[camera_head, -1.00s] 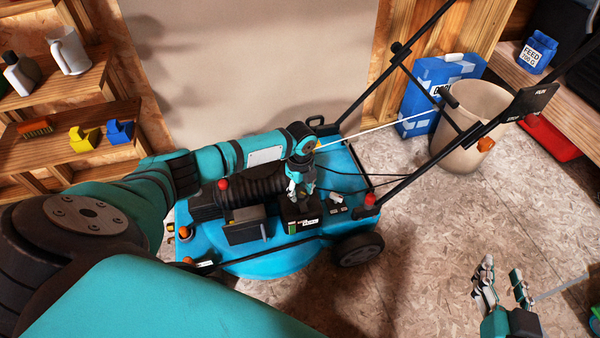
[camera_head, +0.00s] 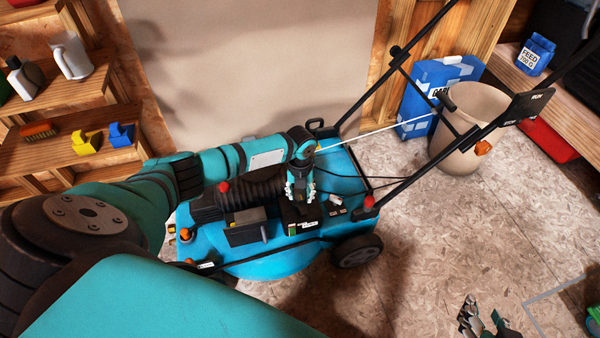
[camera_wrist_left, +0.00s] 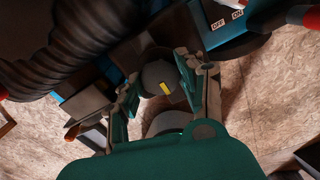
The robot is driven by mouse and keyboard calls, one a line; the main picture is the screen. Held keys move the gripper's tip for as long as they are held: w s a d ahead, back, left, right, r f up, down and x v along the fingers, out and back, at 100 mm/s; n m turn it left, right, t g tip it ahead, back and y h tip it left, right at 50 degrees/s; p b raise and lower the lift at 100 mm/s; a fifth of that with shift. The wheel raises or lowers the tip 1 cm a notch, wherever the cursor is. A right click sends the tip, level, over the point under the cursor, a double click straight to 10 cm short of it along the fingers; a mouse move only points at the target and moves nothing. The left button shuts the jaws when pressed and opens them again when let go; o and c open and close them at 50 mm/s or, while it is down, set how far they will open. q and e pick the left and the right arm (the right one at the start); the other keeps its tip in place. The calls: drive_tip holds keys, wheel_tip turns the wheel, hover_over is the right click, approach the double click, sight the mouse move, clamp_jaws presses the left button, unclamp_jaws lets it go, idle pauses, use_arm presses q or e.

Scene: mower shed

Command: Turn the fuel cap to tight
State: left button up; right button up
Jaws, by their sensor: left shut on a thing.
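The blue lawn mower (camera_head: 275,258) stands on the floor in the head view. My left gripper (camera_head: 299,200) points down onto the dark block on the mower's deck. In the left wrist view, the round dark grey fuel cap (camera_wrist_left: 158,76) with a yellow mark sits between the fingers of this gripper (camera_wrist_left: 160,84). The fingers are shut on its sides. In the head view the fingers hide most of the cap. I cannot read any tight mark near it. My right gripper (camera_head: 483,316) is low at the right, empty, its fingers apart, partly cut off by the frame.
The black ribbed hose (camera_head: 262,191) lies close to the left gripper. An ON/OFF panel (camera_wrist_left: 226,20) is near it in the wrist view. The mower's handle bars (camera_head: 420,165) slope up to the right. A beige bin (camera_head: 470,135) and shelves (camera_head: 75,95) stand around.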

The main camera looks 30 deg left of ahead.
sight(300, 194)
use_arm(q)
drive_tip(key=shift+m, duration=0.3)
drive_tip(key=o, duration=1.1)
drive_tip(key=shift+o, duration=0.2)
drive_tip(key=shift+r, duration=0.1)
wheel_tip(300, 194, up, 12)
